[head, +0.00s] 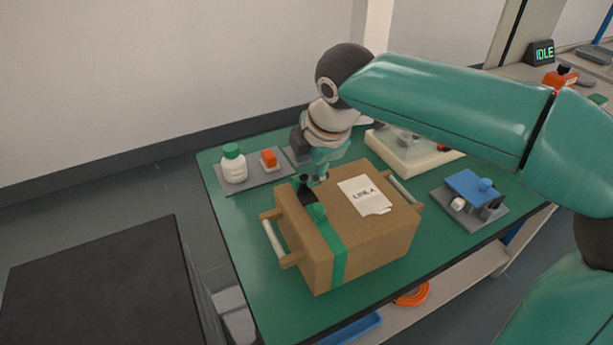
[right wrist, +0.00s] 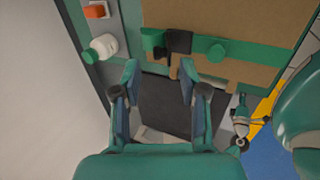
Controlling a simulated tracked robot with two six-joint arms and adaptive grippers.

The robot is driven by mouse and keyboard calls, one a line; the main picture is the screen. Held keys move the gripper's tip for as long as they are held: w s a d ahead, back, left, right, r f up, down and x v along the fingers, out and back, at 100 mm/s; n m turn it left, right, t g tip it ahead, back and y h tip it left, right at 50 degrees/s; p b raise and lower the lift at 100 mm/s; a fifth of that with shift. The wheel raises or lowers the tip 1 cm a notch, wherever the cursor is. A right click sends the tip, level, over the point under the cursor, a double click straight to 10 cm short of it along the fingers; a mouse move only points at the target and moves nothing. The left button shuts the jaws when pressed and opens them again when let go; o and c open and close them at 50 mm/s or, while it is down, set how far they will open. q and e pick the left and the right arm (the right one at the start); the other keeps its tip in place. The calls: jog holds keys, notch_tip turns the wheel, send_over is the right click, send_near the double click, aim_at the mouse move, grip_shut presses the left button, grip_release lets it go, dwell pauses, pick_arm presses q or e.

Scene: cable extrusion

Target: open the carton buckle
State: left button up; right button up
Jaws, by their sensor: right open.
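A brown carton (head: 365,225) stands on the green table with a green strap (head: 333,250) across its left end. A black buckle (head: 307,189) sits on the strap, next to a green knob (head: 319,213). The right wrist view also shows the buckle (right wrist: 179,42) and the knob (right wrist: 217,53). My right gripper (right wrist: 159,76) is open and empty, its fingertips just short of the strap and buckle in that view. In the head view its fingers (head: 320,176) are above the carton, behind the buckle. A small grey jaw-like end (right wrist: 240,112), probably my left gripper, is at right in the wrist view.
A white bottle (head: 234,168) and an orange-topped block (head: 269,158) stand on a grey tray behind the carton. A cream tray (head: 400,160) is at the back right. A blue fixture (head: 472,188) is to the right. The front left table is clear.

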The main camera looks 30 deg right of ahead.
aim_at(305, 177)
jog(key=shift+x, duration=1.85)
grip_shut()
